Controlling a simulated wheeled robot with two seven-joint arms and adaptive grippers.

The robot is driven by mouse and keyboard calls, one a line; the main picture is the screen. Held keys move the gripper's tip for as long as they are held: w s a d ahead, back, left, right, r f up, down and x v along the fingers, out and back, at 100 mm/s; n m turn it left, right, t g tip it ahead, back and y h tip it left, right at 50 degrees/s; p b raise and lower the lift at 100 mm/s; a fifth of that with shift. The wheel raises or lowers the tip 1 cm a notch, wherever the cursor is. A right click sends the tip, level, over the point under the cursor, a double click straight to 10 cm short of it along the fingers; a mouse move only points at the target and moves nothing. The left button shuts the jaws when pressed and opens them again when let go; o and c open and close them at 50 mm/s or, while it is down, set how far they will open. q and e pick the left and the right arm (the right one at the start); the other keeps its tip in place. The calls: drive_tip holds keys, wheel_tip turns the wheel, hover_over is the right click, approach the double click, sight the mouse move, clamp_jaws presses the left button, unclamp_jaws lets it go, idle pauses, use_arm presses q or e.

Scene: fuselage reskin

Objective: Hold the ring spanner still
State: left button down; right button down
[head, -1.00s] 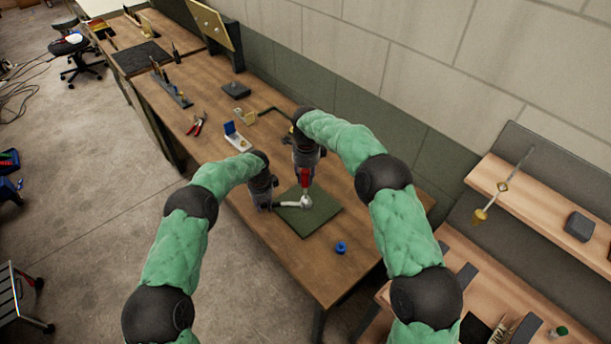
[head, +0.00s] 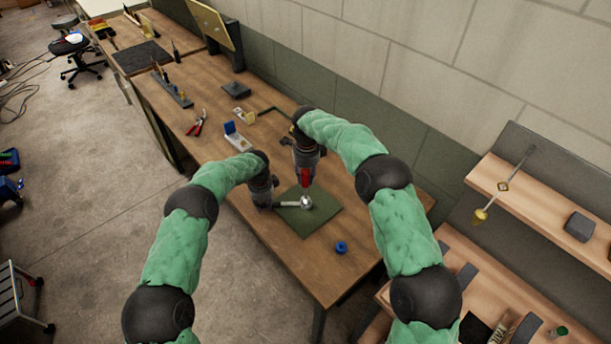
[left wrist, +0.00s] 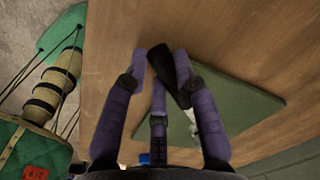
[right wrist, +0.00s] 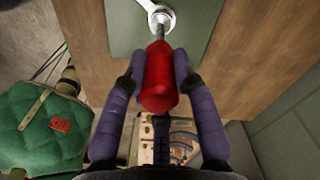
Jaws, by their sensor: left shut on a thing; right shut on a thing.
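The ring spanner lies low over a dark green mat (head: 322,216); its silver shaft and ring (head: 294,204) show in the head view. My left gripper (head: 274,205) is shut on its dark handle end (left wrist: 164,68), seen between the fingers in the left wrist view. My right gripper (right wrist: 157,75) is shut on a red-handled tool (right wrist: 158,80), which also shows in the head view (head: 306,178). The tool points down, and its metal shaft meets the spanner's ring (right wrist: 158,14) in the right wrist view. The exact contact inside the ring is hidden.
A blue round item (head: 341,247) sits on the wooden bench (head: 300,270) beside the mat. Red pliers (head: 197,125), a white-and-blue box (head: 238,137) and a dark block (head: 236,90) lie further back. The wall runs along the bench's right side.

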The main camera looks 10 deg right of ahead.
drive_tip(key=shift+n, duration=0.4)
drive_tip(key=shift+d, duration=0.1)
drive_tip(key=shift+w+r, duration=0.1)
drive_tip(key=shift+r, duration=0.05)
drive_tip(key=shift+r, duration=0.8)
